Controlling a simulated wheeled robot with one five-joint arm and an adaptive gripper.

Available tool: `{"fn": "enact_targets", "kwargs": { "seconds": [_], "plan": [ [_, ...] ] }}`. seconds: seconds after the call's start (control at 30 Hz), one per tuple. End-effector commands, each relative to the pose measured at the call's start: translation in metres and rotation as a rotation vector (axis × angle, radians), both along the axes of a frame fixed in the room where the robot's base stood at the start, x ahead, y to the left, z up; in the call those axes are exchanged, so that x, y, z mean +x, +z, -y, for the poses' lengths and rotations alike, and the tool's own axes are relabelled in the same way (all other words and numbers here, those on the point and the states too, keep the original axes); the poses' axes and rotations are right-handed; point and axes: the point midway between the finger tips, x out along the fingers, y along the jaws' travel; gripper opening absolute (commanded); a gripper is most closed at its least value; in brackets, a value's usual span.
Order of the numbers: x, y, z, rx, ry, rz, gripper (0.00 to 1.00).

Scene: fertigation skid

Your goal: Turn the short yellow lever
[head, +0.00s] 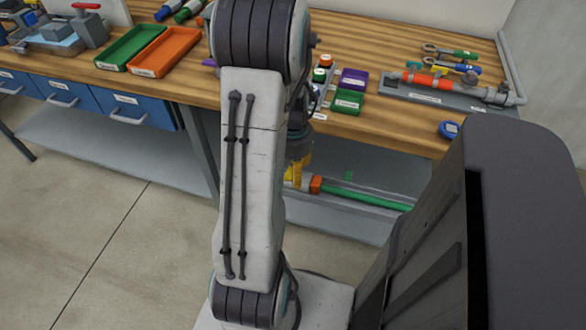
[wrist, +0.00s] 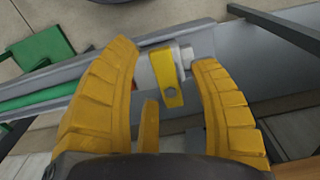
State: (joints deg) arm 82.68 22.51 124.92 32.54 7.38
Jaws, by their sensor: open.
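The short yellow lever (wrist: 168,80) shows in the wrist view, on a pale grey valve body (wrist: 183,56). It lies between the two yellow fingers of my gripper (wrist: 165,56), which are open with a gap on each side of it. A narrow yellow piece stands nearer the palm; I cannot tell what it belongs to. In the head view my arm hides most of the gripper (head: 297,168), which reaches down below the bench front, left of an orange fitting (head: 316,184) on a green pipe (head: 365,198). The lever cannot be made out there.
The wooden bench top (head: 395,128) overhangs the pipe run. It carries a green tray (head: 130,46), an orange tray (head: 166,52), small bins and a pipe assembly (head: 440,84). Blue drawers (head: 65,95) are at left. The floor (head: 95,215) at left is clear.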

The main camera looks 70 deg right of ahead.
Motion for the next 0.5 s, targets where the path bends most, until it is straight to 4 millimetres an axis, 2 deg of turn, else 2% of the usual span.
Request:
{"fn": "enact_targets", "kwargs": {
  "seconds": [0.27, 0.5],
  "plan": [
    [0.0, -0.0004, -0.0001, 0.0, 0.0, 0.0, 0.56],
    [0.0, -0.0003, -0.0001, 0.0, 0.0, 0.0, 0.35]
  ]
}}
